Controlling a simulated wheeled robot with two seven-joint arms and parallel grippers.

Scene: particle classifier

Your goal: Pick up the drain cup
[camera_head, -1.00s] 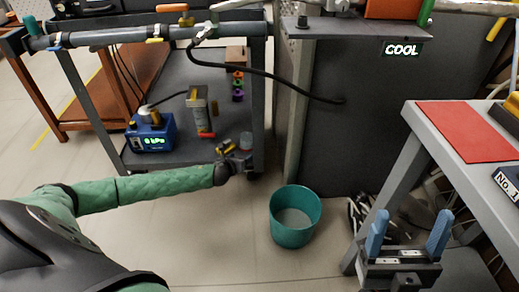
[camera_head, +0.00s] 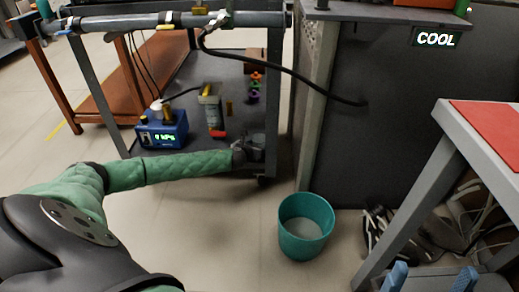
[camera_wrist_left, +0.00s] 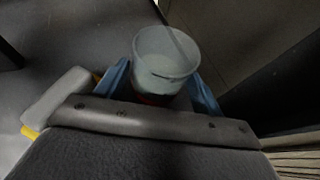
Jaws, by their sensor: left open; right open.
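A pale translucent cup, which I take to be the drain cup (camera_wrist_left: 166,60), stands between the two blue fingers of my left gripper (camera_wrist_left: 161,88) in the left wrist view. The fingers are open, one on each side of the cup; I cannot tell whether they touch it. In the head view my left gripper (camera_head: 255,150) is at the front right corner of the cart's lower shelf, and the cup is small and hard to make out there. My right gripper (camera_head: 430,281) is open and empty at the bottom right, its blue fingertips wide apart.
The dark cart shelf (camera_head: 186,105) holds a blue pressure gauge box (camera_head: 162,128) and a clear canister (camera_head: 211,108). A teal bucket (camera_head: 306,226) stands on the floor right of the cart. A dark cabinet (camera_head: 395,120) and a grey table (camera_head: 462,128) stand to the right.

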